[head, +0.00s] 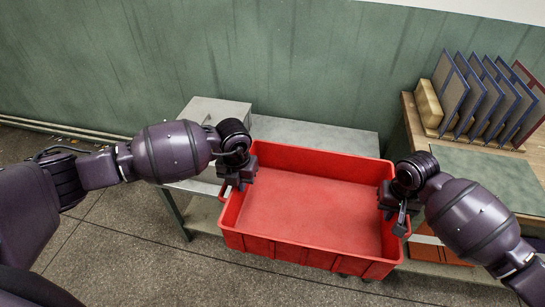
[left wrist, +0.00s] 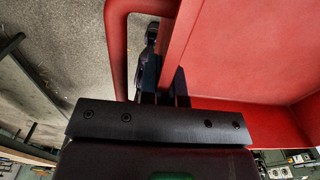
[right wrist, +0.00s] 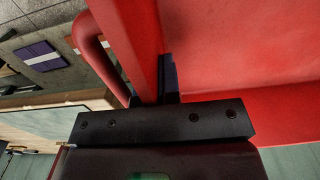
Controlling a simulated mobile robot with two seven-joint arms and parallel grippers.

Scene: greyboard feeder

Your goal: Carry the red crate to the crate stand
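The red crate (head: 310,258) is empty and shows in the middle of the head view, roughly level and in front of a grey metal-topped stand (head: 320,135). My left gripper (head: 229,188) is at the crate's left end; in the left wrist view its fingers (left wrist: 166,88) straddle the end wall beside the red handle (left wrist: 117,50). My right gripper (head: 394,210) is at the right end; in the right wrist view one finger (right wrist: 168,80) lies inside the wall, and the outer one is mostly hidden. Both appear shut on the wall. Whether anything supports the crate underneath is hidden.
A wooden-topped table (head: 536,150) at the right holds a rack of upright blue-framed boards (head: 480,95), a tan block (head: 428,103) and a green mat (head: 490,172). A grey box (head: 215,112) sits at the stand's back left. A green wall stands behind. Speckled floor is open at front left.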

